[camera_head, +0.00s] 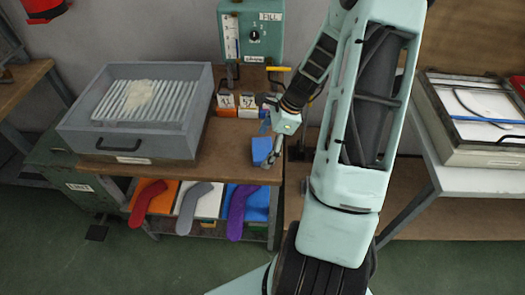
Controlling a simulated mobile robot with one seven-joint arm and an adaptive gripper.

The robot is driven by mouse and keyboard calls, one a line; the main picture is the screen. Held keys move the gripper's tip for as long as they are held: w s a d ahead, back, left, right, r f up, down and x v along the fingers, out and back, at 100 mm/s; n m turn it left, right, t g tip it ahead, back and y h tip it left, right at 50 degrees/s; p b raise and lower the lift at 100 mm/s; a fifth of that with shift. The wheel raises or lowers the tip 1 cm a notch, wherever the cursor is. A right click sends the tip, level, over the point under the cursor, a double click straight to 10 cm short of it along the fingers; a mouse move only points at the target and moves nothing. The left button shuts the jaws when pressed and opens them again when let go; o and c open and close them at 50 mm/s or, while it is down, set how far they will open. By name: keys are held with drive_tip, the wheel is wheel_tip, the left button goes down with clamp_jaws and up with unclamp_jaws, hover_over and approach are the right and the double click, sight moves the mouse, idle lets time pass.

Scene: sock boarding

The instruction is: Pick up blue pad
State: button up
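The blue pad (262,150) is a small blue block at the front right of the brown bench top. My gripper (271,145) reaches down from the upper right to the pad. One dark finger lies along the pad's right side and seems to touch or nearly touch it. The other finger is not clear, so I cannot tell whether the gripper is closed on the pad. I also cannot tell whether the pad rests on the bench or is held just above it.
A grey tray (75,128) with a ribbed white insert stands left on the bench. A green control box (265,40) and small orange-and-white labelled holders (226,103) are behind. A white-topped table (465,180) stands right.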

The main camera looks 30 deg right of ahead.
sight(259, 149)
drive_tip(key=c, duration=1)
drive_tip(key=shift+r, duration=0.5)
wheel_tip(259, 149, up, 2)
drive_tip(key=shift+r, duration=0.2)
drive_tip(key=shift+s+a+r, duration=0.65)
drive_tip(key=shift+s+r, duration=0.95)
drive_tip(key=shift+s, duration=0.65)
drive_tip(key=shift+s+a+r, duration=0.6)
drive_tip(key=shift+s+r, duration=1.05)
drive_tip(key=shift+s, duration=0.6)
drive_tip(key=shift+s+a+r, duration=0.65)
drive_tip(key=shift+s+r, duration=0.95)
drive_tip(key=shift+s, duration=0.65)
